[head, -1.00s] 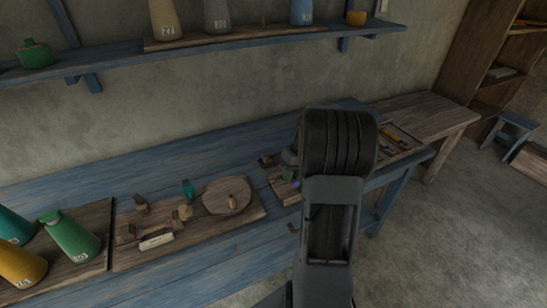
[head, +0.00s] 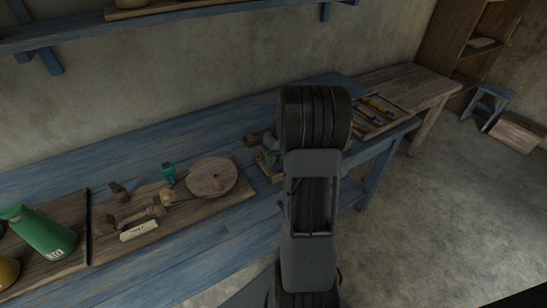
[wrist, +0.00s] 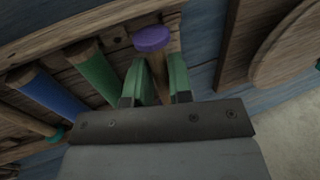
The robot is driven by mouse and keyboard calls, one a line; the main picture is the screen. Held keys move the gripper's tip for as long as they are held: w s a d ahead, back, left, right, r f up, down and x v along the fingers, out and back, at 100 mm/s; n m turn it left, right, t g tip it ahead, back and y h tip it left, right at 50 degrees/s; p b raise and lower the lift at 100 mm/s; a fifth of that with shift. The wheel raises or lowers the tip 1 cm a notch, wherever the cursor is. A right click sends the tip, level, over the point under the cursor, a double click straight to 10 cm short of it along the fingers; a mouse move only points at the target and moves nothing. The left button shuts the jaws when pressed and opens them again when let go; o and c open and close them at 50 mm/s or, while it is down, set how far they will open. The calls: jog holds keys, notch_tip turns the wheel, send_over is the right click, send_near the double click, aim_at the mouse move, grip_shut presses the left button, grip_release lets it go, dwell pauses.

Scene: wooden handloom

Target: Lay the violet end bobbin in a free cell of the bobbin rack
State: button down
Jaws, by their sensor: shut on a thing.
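In the wrist view my gripper (wrist: 160,78) has its two green fingers closed around the wooden shank of the violet end bobbin (wrist: 152,39). Its violet end points toward the top of the picture. Below it in that view is a wooden tray (wrist: 90,22) with a green bobbin (wrist: 96,72), a blue bobbin (wrist: 48,92) and a teal-ended one (wrist: 57,135). I cannot tell whether the held bobbin touches this tray. In the head view my arm largely hides the gripper. A tray with several bobbins, seemingly the bobbin rack (head: 398,105), lies right of my arm.
A board with a round wooden disc (head: 213,176), a teal piece (head: 168,174) and a pale label (head: 139,230) lies left of my arm. The blue bench (head: 110,163) has bare surface behind the board.

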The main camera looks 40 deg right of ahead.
jog(key=shift+f, duration=0.65)
jog(key=c, duration=0.9)
grip_release()
jog(key=shift+c, duration=0.2)
jog(key=shift+r, duration=0.1)
jog(key=p+v, duration=0.1)
jog(key=v, duration=1.2)
jog(key=shift+r, duration=0.35)
jog(key=shift+s+d, duration=0.1)
